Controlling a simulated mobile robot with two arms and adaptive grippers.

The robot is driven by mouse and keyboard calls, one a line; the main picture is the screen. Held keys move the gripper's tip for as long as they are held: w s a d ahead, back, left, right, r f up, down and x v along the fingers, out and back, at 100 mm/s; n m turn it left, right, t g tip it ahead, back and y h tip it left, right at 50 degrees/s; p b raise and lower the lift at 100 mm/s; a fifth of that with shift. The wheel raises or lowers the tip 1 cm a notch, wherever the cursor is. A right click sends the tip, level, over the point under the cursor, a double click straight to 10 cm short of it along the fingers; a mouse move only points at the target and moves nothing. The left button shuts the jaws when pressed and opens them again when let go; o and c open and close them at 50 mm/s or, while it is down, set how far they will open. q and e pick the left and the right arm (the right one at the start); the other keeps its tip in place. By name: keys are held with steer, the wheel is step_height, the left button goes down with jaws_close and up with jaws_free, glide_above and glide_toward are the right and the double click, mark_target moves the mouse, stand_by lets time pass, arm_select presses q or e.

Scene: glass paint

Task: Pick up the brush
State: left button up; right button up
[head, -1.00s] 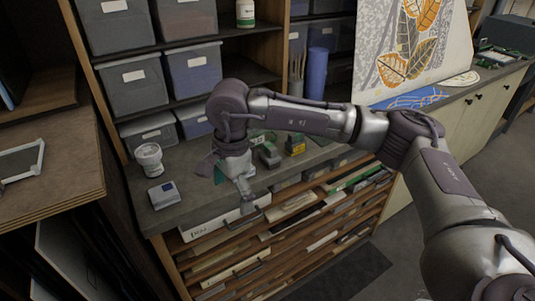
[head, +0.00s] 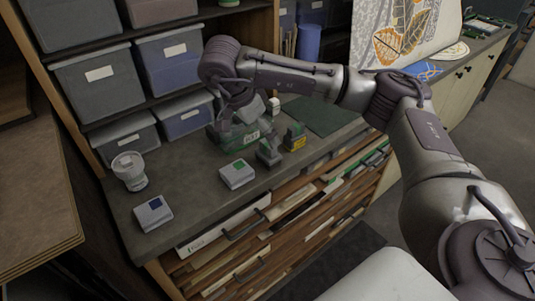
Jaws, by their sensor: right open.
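No brush can be made out for certain. Thin upright sticks (head: 289,43), which may be brush handles, stand on the shelf beside a blue cylinder (head: 308,42); they are too small to tell. My right gripper (head: 243,112) is open above the back of the grey worktop (head: 190,178), close to a dark green item with a label (head: 228,139). The wrist partly hides its fingers, and nothing shows held in them. My left gripper is not in view.
A white jar (head: 130,172), a box with a blue square (head: 153,214) and a box with a green square (head: 237,174) stand on the worktop. Two small green-and-dark items (head: 294,137) stand right of them. Grey bins (head: 98,85) line the shelves behind.

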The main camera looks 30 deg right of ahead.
mark_target(266, 145)
steer(key=x, duration=0.2)
steer(key=shift+w+f, duration=0.1)
steer(key=shift+f, duration=0.3)
steer(key=shift+w+d+f, duration=0.1)
steer(key=shift+d+f, duration=0.05)
steer(key=shift+f, duration=0.1)
steer(key=shift+p+x, duration=0.8)
steer(key=shift+x, duration=0.2)
steer(key=shift+a+p+x, duration=0.2)
steer(key=shift+p+x, duration=0.1)
steer(key=shift+x, duration=0.9)
steer(key=shift+d+f, duration=0.1)
steer(key=shift+f, duration=0.35)
steer(key=shift+c, duration=0.3)
steer(key=c, duration=1.2)
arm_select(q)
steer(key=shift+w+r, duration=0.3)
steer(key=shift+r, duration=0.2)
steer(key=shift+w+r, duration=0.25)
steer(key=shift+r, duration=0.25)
